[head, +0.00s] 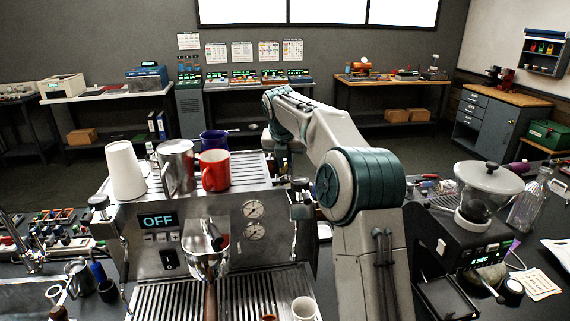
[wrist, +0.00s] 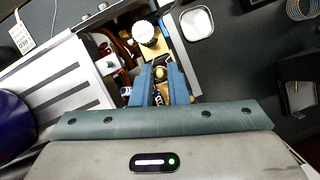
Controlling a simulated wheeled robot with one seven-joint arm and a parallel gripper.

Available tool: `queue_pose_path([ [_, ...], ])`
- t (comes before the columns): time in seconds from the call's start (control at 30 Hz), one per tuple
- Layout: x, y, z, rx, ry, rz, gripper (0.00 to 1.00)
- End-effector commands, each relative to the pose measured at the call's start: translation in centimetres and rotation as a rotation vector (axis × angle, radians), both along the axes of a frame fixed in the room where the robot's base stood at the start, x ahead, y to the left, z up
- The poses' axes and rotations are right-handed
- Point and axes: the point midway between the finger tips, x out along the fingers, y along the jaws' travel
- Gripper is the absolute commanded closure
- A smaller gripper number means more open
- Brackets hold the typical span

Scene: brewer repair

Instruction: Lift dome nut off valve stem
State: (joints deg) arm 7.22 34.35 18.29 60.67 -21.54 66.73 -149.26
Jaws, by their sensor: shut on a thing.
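In the wrist view my gripper (wrist: 160,76) points down into an open bay of the brewer, with its two blue fingers close together. It is shut on the small brass dome nut (wrist: 160,72), which shows only partly between the fingers. The valve stem is hidden below the fingers, so I cannot tell whether the nut is still touching it. The brewer (head: 185,225) stands at centre left in the head view, its display reading OFF. There my arm reaches behind its right side, and the fingers cannot be made out clearly.
A white ribbed knob (wrist: 147,33) stands close beyond the fingers in the bay. A white square dish (wrist: 197,22) lies outside it. A red mug (head: 215,171), a metal pitcher (head: 177,167) and a blue mug (head: 214,142) stand on the brewer. A grinder (head: 470,235) stands at right.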

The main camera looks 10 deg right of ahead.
Motion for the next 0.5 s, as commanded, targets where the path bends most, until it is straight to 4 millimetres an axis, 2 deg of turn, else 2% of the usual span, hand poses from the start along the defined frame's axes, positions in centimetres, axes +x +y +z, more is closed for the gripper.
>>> queue_pose_path([
  [0.5,0.0,0.0,1.9,0.0,-0.001,0.001,1.0],
])
